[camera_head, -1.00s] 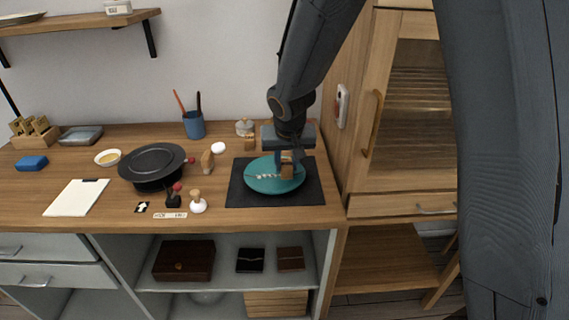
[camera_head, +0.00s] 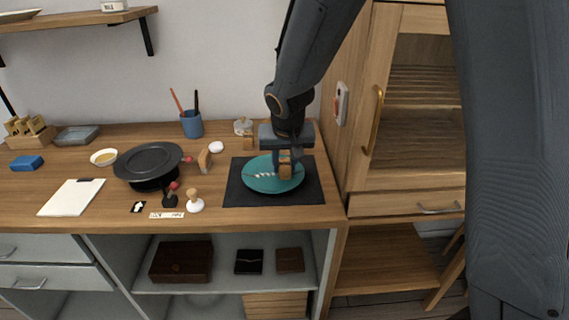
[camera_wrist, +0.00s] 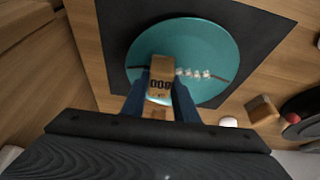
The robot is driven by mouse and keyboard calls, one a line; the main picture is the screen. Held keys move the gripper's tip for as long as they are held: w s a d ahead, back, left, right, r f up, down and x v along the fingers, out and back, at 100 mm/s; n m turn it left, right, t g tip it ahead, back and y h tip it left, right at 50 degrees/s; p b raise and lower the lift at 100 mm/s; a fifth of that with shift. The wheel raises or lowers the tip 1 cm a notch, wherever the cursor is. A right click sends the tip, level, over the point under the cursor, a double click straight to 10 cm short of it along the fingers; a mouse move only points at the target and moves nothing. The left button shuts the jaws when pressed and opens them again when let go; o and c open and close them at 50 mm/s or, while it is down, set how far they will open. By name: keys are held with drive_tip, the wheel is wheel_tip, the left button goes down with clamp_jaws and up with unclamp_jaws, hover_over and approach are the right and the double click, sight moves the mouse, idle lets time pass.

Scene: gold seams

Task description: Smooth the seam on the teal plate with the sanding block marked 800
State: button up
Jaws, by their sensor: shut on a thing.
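The teal plate (camera_head: 262,185) lies on a dark square mat (camera_head: 308,190) at the right of the worktop. A dark seam line crosses the plate, with a pale, lumpy stretch (camera_wrist: 192,73) beside the block in the wrist view. My gripper (camera_head: 286,160) is shut on a wooden sanding block (camera_head: 286,171) marked 800, whose digits appear upside down in the wrist view (camera_wrist: 160,75). The block is over the plate on the seam line; I cannot tell whether it touches. The block hides part of the seam.
A black round pan-like turntable (camera_head: 148,160), a small wooden block (camera_head: 204,160) and a white-based stamp (camera_head: 195,202) stand left of the mat. A blue cup (camera_head: 191,125) with brushes is behind. A wooden cabinet (camera_head: 415,150) rises close on the right. A white clipboard (camera_head: 70,199) lies at left.

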drive_tip(key=shift+s+b, duration=0.35)
drive_tip(key=shift+b, duration=0.05)
drive_tip(key=shift+s+f, duration=0.1)
drive_tip(key=shift+w+a+b, duration=0.4)
drive_tip(key=shift+w+a, duration=0.15)
drive_tip(key=shift+a, duration=0.25)
drive_tip(key=shift+s+a+b, duration=0.25)
drive_tip(key=shift+a, duration=0.2)
drive_tip(key=shift+s+a+b, duration=0.2)
drive_tip(key=shift+a+b, duration=0.05)
drive_tip(key=shift+a, duration=0.2)
drive_tip(key=shift+w+a, duration=0.55)
drive_tip(key=shift+a, duration=0.25)
drive_tip(key=shift+s+a+b, duration=0.55)
drive_tip(key=shift+a+b, duration=0.15)
drive_tip(key=shift+b, duration=0.05)
drive_tip(key=shift+r+p, duration=0.65)
drive_tip(key=shift+r, duration=0.15)
